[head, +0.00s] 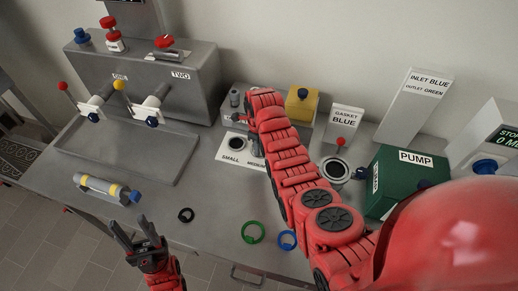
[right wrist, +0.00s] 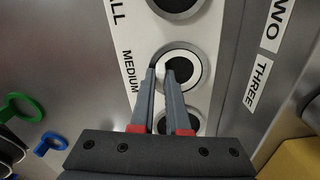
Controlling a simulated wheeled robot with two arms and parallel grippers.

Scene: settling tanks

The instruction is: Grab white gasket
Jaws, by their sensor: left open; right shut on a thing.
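The white gasket (right wrist: 194,59) is a pale ring around a dark centre, at the medium spot of the labelled white board (right wrist: 133,92) in the right wrist view. My right gripper (right wrist: 164,72) is over it, its fingertips at the ring's near side, shut on it. In the head view the board (head: 229,152) is partly hidden by my right arm, and the gasket cannot be made out there. My left gripper (head: 130,228) is open and empty at the table's front edge.
A black ring (head: 186,215), a green ring (head: 253,233) and a blue ring (head: 287,240) lie on the metal table near the front. Labelled blocks stand behind.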

